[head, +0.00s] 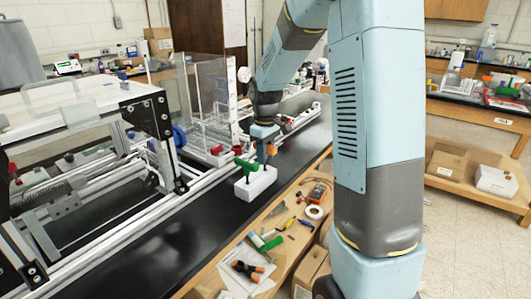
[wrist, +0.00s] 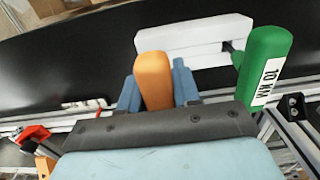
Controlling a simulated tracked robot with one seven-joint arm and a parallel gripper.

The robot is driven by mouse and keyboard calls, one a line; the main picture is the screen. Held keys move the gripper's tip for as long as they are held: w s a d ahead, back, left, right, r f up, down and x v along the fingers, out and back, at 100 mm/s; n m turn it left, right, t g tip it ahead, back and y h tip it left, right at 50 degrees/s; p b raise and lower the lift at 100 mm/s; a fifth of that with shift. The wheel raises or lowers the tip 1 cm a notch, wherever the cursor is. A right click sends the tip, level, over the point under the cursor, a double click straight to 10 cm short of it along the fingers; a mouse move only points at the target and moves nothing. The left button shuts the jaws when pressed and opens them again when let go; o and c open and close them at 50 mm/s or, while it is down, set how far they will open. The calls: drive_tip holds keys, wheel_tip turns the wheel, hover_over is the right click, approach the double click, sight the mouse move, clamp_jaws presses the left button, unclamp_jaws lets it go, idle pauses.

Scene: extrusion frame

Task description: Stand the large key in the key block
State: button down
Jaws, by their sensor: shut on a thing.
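The white key block (head: 257,186) lies on the black bench top; the wrist view shows it at the top (wrist: 190,32). A green-handled key (head: 246,166) stands at its left end in the head view. In the wrist view this green handle (wrist: 264,62) is marked 10 MM and is at the right. My gripper (head: 264,146) is over the block, its blue fingers shut on an orange-handled key (wrist: 153,80). That key's lower part is hidden, so I cannot tell whether it is in the block or above it.
An aluminium extrusion frame (head: 110,195) runs along the left of the block. A lower wooden shelf (head: 285,215) at the right holds a tape roll (head: 315,212) and several tools. Bare black bench top (head: 180,240) lies in front of the block.

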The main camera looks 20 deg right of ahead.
drive_tip(key=shift+f, duration=0.6)
drive_tip(key=c, duration=0.7)
unclamp_jaws()
drive_tip(key=shift+r, duration=0.1)
wheel_tip(320, 180, up, 13)
drive_tip(key=shift+r, duration=0.2)
drive_tip(key=shift+s+r, duration=0.3)
drive_tip(key=shift+s, duration=0.05)
drive_tip(key=s+r+m+t, duration=0.1)
drive_tip(key=s+m+t, duration=0.1)
drive_tip(key=s, duration=0.7)
drive_tip(key=s+r+m+t, duration=0.1)
drive_tip(key=s+m, duration=0.1)
drive_tip(key=s, duration=0.7)
drive_tip(key=s+r+m+t, duration=0.1)
drive_tip(key=s+m+t, duration=0.1)
drive_tip(key=s, duration=0.7)
drive_tip(key=shift+s+r+m+t, duration=0.2)
drive_tip(key=shift+r+m+t, duration=0.15)
drive_tip(key=shift+m, duration=0.25)
